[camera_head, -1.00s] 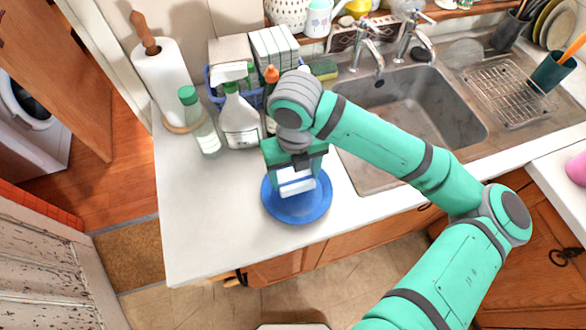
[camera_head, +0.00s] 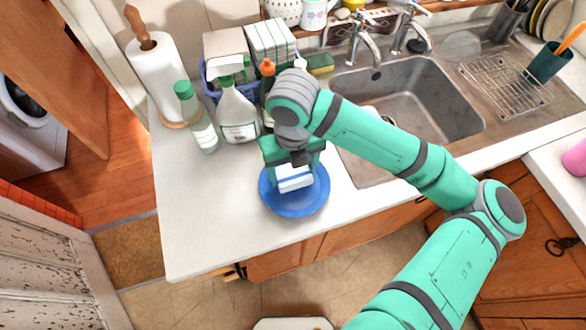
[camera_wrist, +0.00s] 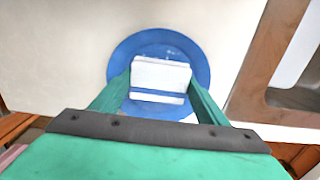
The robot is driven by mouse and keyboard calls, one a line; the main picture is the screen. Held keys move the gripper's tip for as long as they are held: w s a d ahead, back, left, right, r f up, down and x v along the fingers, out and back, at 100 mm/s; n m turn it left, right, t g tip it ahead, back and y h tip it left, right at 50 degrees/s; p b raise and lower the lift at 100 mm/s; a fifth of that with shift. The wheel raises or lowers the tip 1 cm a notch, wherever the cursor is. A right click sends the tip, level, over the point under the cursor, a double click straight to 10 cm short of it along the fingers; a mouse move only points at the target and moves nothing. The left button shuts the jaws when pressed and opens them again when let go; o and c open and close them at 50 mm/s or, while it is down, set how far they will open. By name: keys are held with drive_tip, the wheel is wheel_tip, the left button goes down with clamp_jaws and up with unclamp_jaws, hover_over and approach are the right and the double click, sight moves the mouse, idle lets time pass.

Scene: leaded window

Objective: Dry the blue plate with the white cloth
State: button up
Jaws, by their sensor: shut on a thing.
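The blue plate (camera_head: 297,208) lies flat on the white counter near its front edge, left of the sink. It also shows in the wrist view (camera_wrist: 201,65). My gripper (camera_head: 293,177) is above the plate, pointing down, and is shut on the white cloth (camera_head: 295,184). In the wrist view the cloth (camera_wrist: 160,74) sits between the two green fingers as a folded white pad with a blue band across it. The cloth is over the middle of the plate. Whether it touches the plate's surface is hard to tell. The cloth and fingers hide part of the plate.
A spray bottle (camera_head: 238,118), a green-capped bottle (camera_head: 198,120) and a paper towel roll (camera_head: 163,78) stand behind and left of the plate. The sink (camera_head: 440,100) is to the right, with a wire rack (camera_head: 508,82) beyond. The counter left of the plate is clear.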

drive_tip(key=shift+w+f, duration=0.15)
drive_tip(key=shift+f, duration=0.35)
idle(0.3)
drive_tip(key=shift+w, duration=0.1)
drive_tip(key=shift+w, duration=0.15)
drive_tip(key=shift+w+d+r, duration=0.1)
drive_tip(key=shift+w+d, duration=0.1)
drive_tip(key=shift+d, duration=0.1)
drive_tip(key=shift+s+a, duration=0.3)
drive_tip(key=shift+s, duration=0.25)
drive_tip(key=shift+s+a, duration=0.3)
drive_tip(key=shift+s, duration=0.2)
drive_tip(key=shift+w+d+f, duration=0.15)
drive_tip(key=shift+w+d, duration=0.15)
drive_tip(key=shift+w, duration=0.2)
drive_tip(key=shift+w+d+f, duration=0.1)
drive_tip(key=shift+w+d, duration=0.15)
drive_tip(key=shift+w, duration=0.25)
drive_tip(key=shift+s+a+r, duration=0.1)
drive_tip(key=shift+s+a, duration=0.4)
drive_tip(key=shift+s, duration=0.4)
